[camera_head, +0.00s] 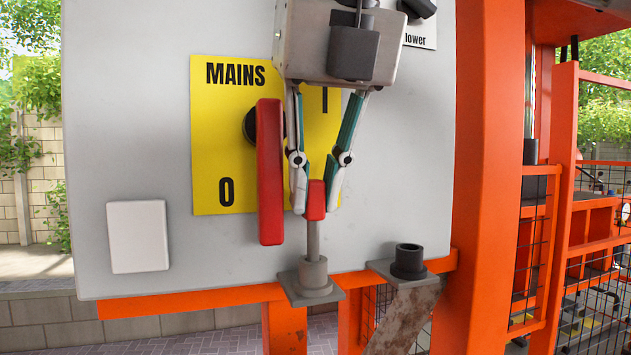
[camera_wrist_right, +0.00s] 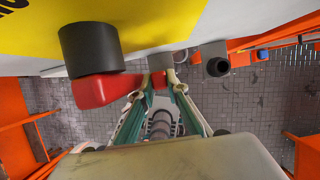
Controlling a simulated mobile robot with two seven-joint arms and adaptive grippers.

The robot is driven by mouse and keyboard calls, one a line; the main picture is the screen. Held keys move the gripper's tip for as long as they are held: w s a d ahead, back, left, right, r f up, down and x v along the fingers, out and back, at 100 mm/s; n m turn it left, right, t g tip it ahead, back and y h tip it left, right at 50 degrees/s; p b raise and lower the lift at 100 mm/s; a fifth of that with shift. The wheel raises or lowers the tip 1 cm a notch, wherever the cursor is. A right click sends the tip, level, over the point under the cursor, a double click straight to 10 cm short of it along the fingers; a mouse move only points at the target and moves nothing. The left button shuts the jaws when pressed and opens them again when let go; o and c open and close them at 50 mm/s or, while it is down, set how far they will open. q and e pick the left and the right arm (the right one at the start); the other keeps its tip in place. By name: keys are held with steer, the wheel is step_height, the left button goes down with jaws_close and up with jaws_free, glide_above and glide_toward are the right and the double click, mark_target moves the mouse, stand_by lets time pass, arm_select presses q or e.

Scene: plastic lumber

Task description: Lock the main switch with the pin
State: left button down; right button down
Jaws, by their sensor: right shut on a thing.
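The main switch is a long red handle (camera_head: 270,172) on a black knob, set upright over a yellow MAINS plate (camera_head: 209,130) marked 0 and I. In the right wrist view the handle (camera_wrist_right: 105,90) lies left of the fingers. The pin has a red head (camera_head: 316,200) and a grey shaft (camera_head: 313,240). It stands upright, its lower end at the left grey socket (camera_head: 314,272); how deep it sits is hidden. My right gripper (camera_head: 316,207) points down and is shut on the red head, just right of the handle. My left gripper is out of view.
A second, dark socket (camera_head: 408,261) stands empty to the right, on its own bracket. Both sockets sit by an orange rail (camera_head: 190,300) under the grey panel (camera_head: 120,120). A thick orange post (camera_head: 484,180) rises at the right.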

steer(key=shift+f+b, duration=0.4)
steer(key=shift+f, duration=0.3)
steer(key=c, duration=2.1)
jaws_free()
steer(key=shift+o, duration=1)
steer(key=shift+d, duration=0.2)
steer(key=shift+a, duration=0.1)
steer(key=shift+o, duration=0.9)
steer(key=shift+r, duration=0.15)
steer(key=shift+c, duration=0.3)
